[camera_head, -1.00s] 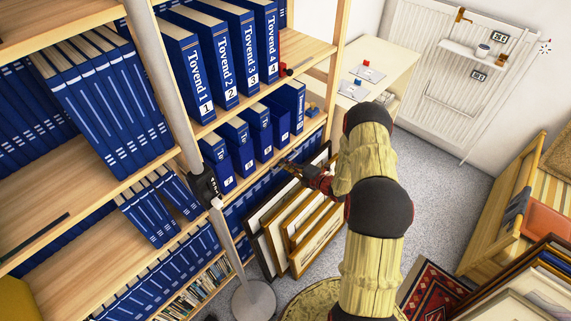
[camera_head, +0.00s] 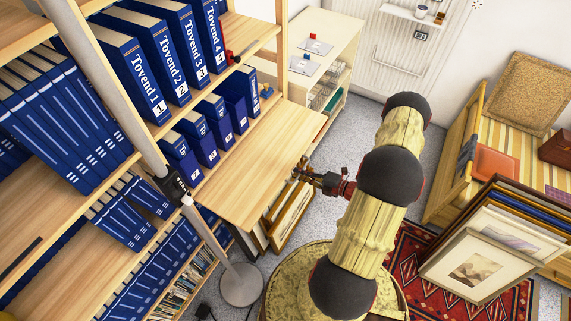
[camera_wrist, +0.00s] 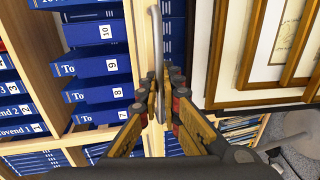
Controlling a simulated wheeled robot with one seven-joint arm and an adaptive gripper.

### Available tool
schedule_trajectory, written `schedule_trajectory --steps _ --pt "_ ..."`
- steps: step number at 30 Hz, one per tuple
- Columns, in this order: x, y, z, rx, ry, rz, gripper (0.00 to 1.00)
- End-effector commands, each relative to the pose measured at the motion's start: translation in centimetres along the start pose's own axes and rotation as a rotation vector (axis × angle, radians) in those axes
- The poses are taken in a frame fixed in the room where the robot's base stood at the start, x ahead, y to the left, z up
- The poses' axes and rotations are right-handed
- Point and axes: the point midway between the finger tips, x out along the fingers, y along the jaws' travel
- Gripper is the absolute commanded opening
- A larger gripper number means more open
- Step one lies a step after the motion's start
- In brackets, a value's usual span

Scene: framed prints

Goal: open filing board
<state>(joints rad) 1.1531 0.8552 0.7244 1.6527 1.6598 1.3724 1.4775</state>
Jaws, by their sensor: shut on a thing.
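The filing board (camera_head: 250,165) is a flat pale wooden panel. In the head view it juts out of the bookcase, level, below the row of smaller blue binders. My gripper (camera_head: 298,171) is at its outer front edge, on the right. In the wrist view my gripper (camera_wrist: 161,92) has its fingers closed together around a thin grey curved piece, which looks like the board's handle (camera_wrist: 156,40). The fingers hide the spot where they grip. The board's inner end is hidden inside the bookcase.
Framed prints (camera_head: 290,220) lean below and right of the board. A grey pole (camera_head: 110,90) with a round base (camera_head: 241,284) stands before the bookcase. More framed pictures (camera_head: 480,265) stand at the lower right, on a red rug (camera_head: 400,255). Grey carpet lies between.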

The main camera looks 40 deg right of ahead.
Motion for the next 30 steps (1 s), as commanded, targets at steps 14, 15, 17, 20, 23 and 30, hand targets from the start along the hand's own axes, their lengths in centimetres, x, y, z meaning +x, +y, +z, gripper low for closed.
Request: schedule_trajectory --steps 14,15,17,20,23,30 --pt "-2.8 -0.6 0.0 -0.002 0.001 0.000 0.00" --pt "-2.8 -0.6 0.0 -0.002 0.001 0.000 0.00" --pt "-2.7 -0.6 0.0 -0.002 0.001 0.000 0.00" --pt "-2.7 -0.6 0.0 -0.002 0.001 0.000 0.00" --pt "-2.7 -0.6 0.0 -0.002 0.001 0.000 0.12" --pt "-2.7 -0.6 0.0 -0.001 0.001 0.000 0.22"
